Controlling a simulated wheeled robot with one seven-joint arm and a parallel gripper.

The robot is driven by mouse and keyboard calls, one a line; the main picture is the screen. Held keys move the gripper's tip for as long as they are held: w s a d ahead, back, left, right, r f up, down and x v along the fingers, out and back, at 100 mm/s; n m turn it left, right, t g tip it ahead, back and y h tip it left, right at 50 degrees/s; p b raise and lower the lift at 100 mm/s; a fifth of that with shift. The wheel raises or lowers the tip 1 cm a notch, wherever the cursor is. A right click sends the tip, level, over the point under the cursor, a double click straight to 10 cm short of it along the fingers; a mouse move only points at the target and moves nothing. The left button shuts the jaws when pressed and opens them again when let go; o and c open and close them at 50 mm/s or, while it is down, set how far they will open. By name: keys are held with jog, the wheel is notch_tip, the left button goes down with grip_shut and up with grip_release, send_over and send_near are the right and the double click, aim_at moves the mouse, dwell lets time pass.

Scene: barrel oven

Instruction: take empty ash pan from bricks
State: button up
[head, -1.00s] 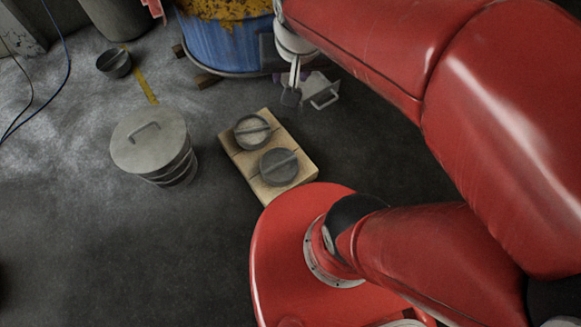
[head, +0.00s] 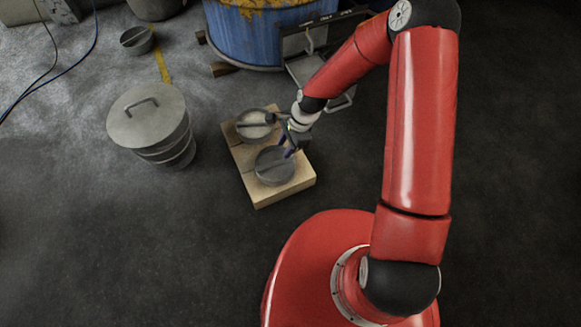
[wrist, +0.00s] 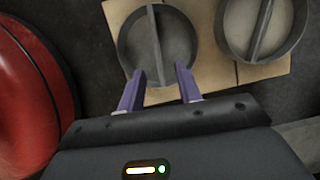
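Two round grey pans, each with a straight bar handle across the top, sit on pale bricks (head: 300,182). The near pan (head: 268,176) looks plain dark grey inside, with no contents that I can make out; it is at the upper middle of the wrist view (wrist: 180,38). The far pan (head: 247,132) looks paler inside and shows at the upper right of the wrist view (wrist: 283,22). My gripper (head: 288,153) is over the near pan. In the wrist view its purple fingers (wrist: 160,70) are open and empty, one on each side of the line of that pan's bar.
A lidded grey bin (head: 150,115) stands left of the bricks. The blue barrel (head: 250,40), with an open door (head: 312,55), stands behind on wooden blocks. Another dark pan (head: 138,40) is on the floor at the back left. The floor in front is clear.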

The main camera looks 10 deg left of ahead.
aim_at(276, 162)
jog(key=shift+x, duration=1.05)
jog(key=x, duration=0.2)
jog(key=b+x, duration=0.1)
jog(key=x, duration=0.4)
jog(key=shift+s+a+b, duration=0.2)
jog(key=shift+s+b, duration=0.15)
jog(key=shift+b, duration=0.05)
grip_shut()
jog(key=shift+r, duration=0.1)
